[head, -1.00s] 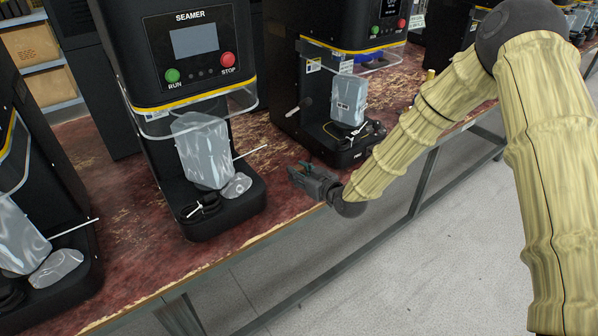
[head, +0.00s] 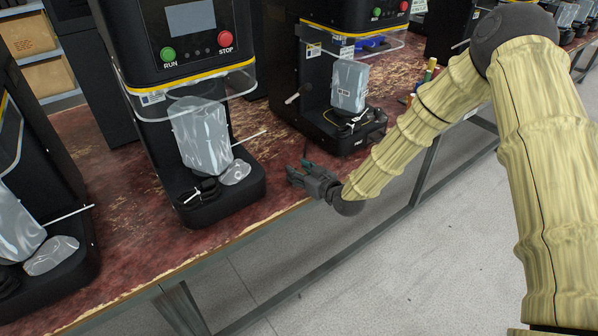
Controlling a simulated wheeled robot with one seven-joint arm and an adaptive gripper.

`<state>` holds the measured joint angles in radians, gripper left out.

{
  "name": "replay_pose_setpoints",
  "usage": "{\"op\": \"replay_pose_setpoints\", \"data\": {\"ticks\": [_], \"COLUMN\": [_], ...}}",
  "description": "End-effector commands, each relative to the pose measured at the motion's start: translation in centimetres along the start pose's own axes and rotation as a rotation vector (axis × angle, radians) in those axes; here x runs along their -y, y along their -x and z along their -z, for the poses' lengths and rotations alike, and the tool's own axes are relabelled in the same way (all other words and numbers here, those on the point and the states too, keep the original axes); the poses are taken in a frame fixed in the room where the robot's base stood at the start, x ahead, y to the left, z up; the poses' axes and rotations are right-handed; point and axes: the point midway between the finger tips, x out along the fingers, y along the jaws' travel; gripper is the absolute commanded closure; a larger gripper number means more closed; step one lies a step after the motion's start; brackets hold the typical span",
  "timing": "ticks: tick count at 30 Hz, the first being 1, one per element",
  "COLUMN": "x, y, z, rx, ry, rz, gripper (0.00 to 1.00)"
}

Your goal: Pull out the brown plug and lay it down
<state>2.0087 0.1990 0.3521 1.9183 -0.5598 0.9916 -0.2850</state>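I cannot make out a brown plug for certain in the head view. A small cluster of coloured upright pieces (head: 431,70), green and yellow among them, stands on the bench behind my arm. They are too small to tell what they are, and my arm hides part of that area. My gripper (head: 296,169) is over the front edge of the bench, between two seamers.
The left seamer (head: 187,62) and the middle seamer (head: 330,75) stand on the worn red bench (head: 265,185), holding grey wrapped shapes. Black cables lie coiled on their bases. Thin white rods stick out sideways. The bench between the two seamers is mostly clear.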

Motion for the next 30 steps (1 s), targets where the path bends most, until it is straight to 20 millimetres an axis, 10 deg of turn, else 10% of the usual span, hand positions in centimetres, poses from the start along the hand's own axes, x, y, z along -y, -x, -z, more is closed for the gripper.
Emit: {"op": "replay_pose_setpoints", "data": {"ticks": [14, 30], "x": [0.0, 0.0], "y": [0.6, 9.5], "z": [0.0, 0.0], "rx": [0.001, 0.001], "ry": [0.000, -0.002], "rz": [0.000, -0.001], "gripper": [0.44, 0.44]}}
